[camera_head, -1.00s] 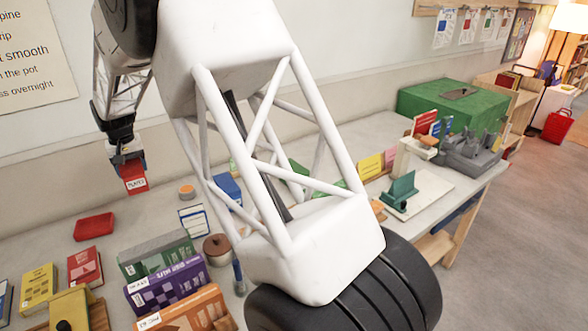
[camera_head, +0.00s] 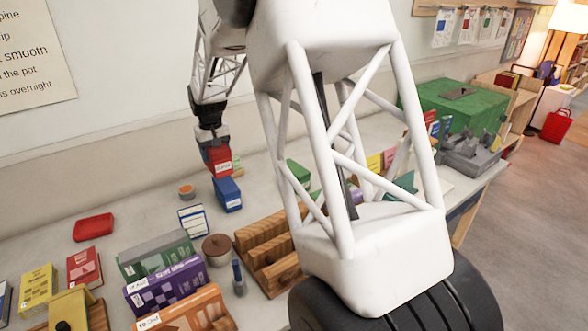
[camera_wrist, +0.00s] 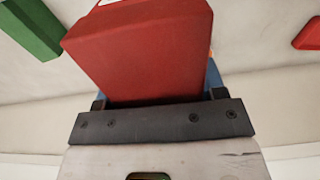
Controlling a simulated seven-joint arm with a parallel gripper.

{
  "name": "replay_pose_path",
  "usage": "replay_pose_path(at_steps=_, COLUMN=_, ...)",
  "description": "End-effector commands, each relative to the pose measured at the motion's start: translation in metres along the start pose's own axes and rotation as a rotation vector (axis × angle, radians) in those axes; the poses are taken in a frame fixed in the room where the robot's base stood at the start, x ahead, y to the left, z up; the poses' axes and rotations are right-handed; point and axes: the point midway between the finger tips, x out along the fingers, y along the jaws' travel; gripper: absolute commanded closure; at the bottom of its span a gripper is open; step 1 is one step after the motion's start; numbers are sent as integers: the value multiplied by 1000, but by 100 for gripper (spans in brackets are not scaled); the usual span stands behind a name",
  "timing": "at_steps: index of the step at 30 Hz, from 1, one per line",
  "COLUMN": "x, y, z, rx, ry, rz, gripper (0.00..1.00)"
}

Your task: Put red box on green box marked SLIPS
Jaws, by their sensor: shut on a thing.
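My gripper (camera_head: 214,146) is shut on a small red box (camera_head: 220,158) with a white label and holds it up above the bench, close to a blue box. The red box fills the upper middle of the wrist view (camera_wrist: 140,50). A small green box (camera_head: 298,172) stands on the bench to the right of the blue box, partly behind my arm. A green thing also shows at the upper left of the wrist view (camera_wrist: 32,25), apart from the red box. No SLIPS lettering is readable.
The blue box (camera_head: 228,194) stands just below the held box. A red tray (camera_head: 94,227), an orange-topped jar (camera_head: 187,191), a brown round pot (camera_head: 216,249), a wooden rack (camera_head: 262,250) and several books stand around. A large green case (camera_head: 430,98) is at the right.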

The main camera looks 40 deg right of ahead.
Motion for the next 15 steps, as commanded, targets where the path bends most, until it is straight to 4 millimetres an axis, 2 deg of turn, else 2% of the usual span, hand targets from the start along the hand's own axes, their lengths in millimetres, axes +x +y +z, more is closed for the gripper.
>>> replay_pose_path(at_steps=1, x=0, y=15, z=6, rx=3, ry=0, rz=0, gripper=69)
replay_pose_path(at_steps=3, x=0, y=32, z=14, rx=1, ry=0, rz=0, gripper=69)
replay_pose_path(at_steps=15, x=0, y=124, z=67, rx=-9, ry=0, rz=0, gripper=69)
